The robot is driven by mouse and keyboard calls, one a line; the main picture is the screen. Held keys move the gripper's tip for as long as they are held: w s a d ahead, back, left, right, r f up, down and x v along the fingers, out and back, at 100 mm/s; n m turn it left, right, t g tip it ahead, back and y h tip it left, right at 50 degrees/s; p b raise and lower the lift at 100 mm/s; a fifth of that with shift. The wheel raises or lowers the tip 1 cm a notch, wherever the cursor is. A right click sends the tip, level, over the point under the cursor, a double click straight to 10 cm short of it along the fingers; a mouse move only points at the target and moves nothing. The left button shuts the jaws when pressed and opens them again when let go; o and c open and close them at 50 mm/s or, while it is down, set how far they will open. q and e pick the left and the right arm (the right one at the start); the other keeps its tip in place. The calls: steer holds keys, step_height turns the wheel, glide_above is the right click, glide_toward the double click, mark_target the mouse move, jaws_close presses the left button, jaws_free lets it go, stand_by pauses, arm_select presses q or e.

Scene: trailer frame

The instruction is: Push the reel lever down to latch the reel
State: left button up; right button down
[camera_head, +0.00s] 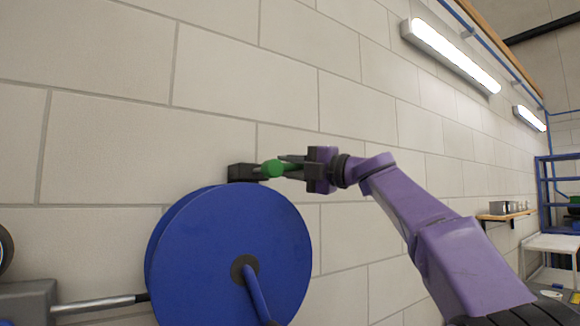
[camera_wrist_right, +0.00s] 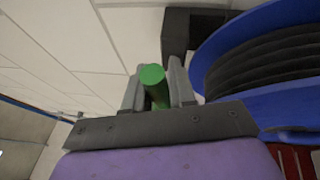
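The blue reel (camera_head: 232,250) stands in front of the block wall, and its rim also shows in the right wrist view (camera_wrist_right: 228,42). A green lever handle (camera_head: 272,168) sticks out from a dark bracket (camera_head: 243,172) just above the top of the reel. My right gripper (camera_head: 289,163) reaches in from the right at the handle. In the right wrist view, its two grey fingers (camera_wrist_right: 157,88) lie on either side of the green handle (camera_wrist_right: 152,76) and look closed on it. The dark bracket also shows there (camera_wrist_right: 178,45). My left gripper is out of view.
A blue crank arm (camera_head: 258,290) runs down from the reel's hub. A metal rod (camera_head: 98,305) meets the reel's side at lower left. The wall (camera_head: 330,110) is close behind. Shelves (camera_head: 560,180) and a bench (camera_head: 550,243) stand far right.

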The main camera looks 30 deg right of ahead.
steer(key=shift+f+m+t+b, duration=0.35)
steer(key=shift+m+b, duration=0.1)
steer(key=shift+m, duration=0.15)
steer(key=shift+r, duration=0.1)
steer(key=c, duration=1.1)
jaws_free()
steer(key=shift+o, duration=0.3)
steer(key=shift+w, duration=0.25)
steer(key=b+v, duration=0.5)
steer(key=v, duration=0.5)
steer(key=shift+s+b, duration=0.25)
steer(key=shift+b, duration=0.05)
steer(key=shift+d, duration=0.1)
